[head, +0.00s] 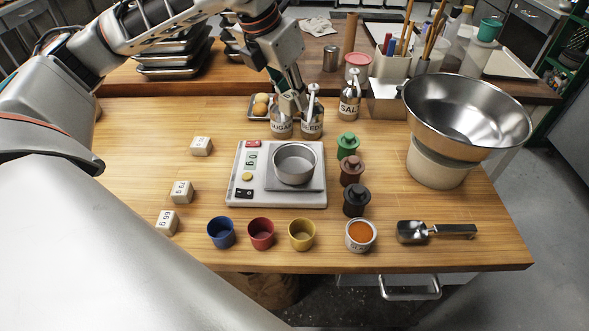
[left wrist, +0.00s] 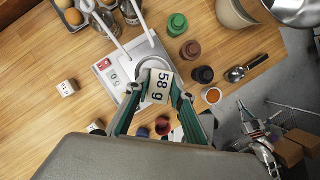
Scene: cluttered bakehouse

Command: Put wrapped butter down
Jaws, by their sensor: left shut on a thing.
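My left gripper (head: 291,98) is shut on the wrapped butter (left wrist: 158,86), a pale block marked "58 g" in the left wrist view. In the left wrist view the gripper's teal fingers (left wrist: 158,97) hold it at both sides, and it overlaps the round pan of the scale. In the head view I cannot make the block out; the gripper shows just behind the jars. The white scale (head: 245,196) carries an empty metal pan (head: 295,163).
Labelled jars (head: 281,127) stand behind the scale. Several pale marked blocks (head: 201,146) lie left. Green, brown and black knobbed weights (head: 348,145) stand right. Blue, red and yellow cups (head: 261,233) line the front. A steel bowl (head: 466,115) stands at right. A scoop (head: 435,232) lies front right.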

